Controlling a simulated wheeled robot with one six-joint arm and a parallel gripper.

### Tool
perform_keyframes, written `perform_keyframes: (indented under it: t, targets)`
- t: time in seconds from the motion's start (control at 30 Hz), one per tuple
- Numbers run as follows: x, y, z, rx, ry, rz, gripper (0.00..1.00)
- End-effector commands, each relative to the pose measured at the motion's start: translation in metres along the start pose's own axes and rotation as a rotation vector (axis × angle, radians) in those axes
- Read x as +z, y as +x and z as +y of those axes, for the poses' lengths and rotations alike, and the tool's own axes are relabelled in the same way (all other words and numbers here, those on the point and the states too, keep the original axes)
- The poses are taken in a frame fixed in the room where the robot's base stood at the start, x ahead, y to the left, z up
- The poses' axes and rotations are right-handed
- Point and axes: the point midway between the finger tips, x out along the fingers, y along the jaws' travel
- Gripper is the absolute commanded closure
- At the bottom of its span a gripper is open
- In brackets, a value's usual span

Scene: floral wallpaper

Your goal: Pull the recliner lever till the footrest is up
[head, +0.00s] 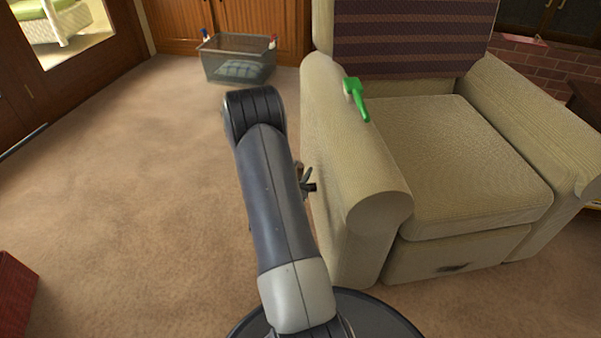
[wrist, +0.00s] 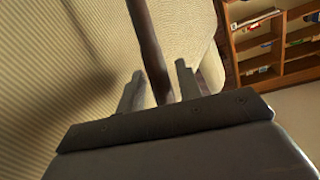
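The beige recliner (head: 480,165) stands at the right in the head view. Its footrest panel (head: 415,265) is down, flat against the front. In the wrist view a dark brown lever (wrist: 147,45) runs along the recliner's ribbed side (wrist: 60,70) and down between the two fingers of my gripper (wrist: 158,86). The fingers are apart, one on each side of the lever, with a small gap showing; I cannot tell whether either touches it. In the head view my arm hides most of the gripper; a small dark end (head: 308,187) shows beside the recliner's side.
A grey bin (head: 238,62) stands by the wooden cabinet. A red box edge (head: 15,295) shows at lower left. The carpet (head: 130,160) left of my arm is clear. Shelves (wrist: 275,45) show in the wrist view.

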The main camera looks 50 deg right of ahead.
Motion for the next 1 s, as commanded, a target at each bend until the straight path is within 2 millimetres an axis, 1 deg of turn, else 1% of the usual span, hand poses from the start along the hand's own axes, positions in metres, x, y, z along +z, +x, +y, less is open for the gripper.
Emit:
perform_keyframes:
  t: [0.1,0.33,0.73,0.77,1.0]
  targets:
    - [-0.0002,0.0045,0.0006,0.001,0.000,0.000,0.66]
    - [-0.0004,0.0047,0.0003,0.001,0.000,0.000,0.66]
    - [-0.0001,0.0044,0.0003,0.000,0.000,-0.001,0.99]
    - [-0.0001,0.0044,0.0003,0.000,0.000,-0.001,1.00]
    - [-0.0001,0.0043,0.0002,0.000,-0.001,-0.002,1.00]
